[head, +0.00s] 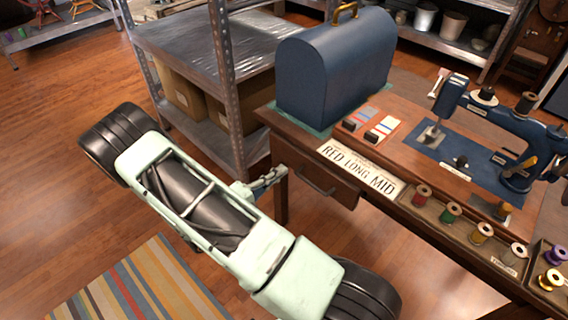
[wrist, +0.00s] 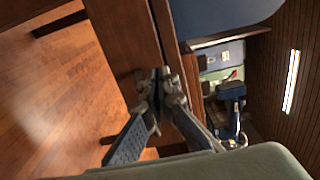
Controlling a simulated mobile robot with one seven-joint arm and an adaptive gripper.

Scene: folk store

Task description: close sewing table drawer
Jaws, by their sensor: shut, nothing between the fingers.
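The wooden sewing table (head: 425,172) stands at the right in the head view. Its drawer (head: 330,190) is under the top, below the "RED LONG MID" sign, with a dark handle on its front. I cannot tell how far out the drawer stands. My gripper (head: 272,180) is at the table's left end, just left of the drawer front. In the wrist view my gripper (wrist: 158,76) has its fingertips together, close against the wooden front (wrist: 122,40) and the table edge. Nothing shows between them. Whether they touch the wood is unclear.
On the table stand a blue domed case (head: 335,70), a blue sewing machine (head: 490,125) and several thread spools. A metal shelf (head: 205,45) with cardboard boxes is behind my arm. A striped rug (head: 140,290) lies on open wooden floor at lower left.

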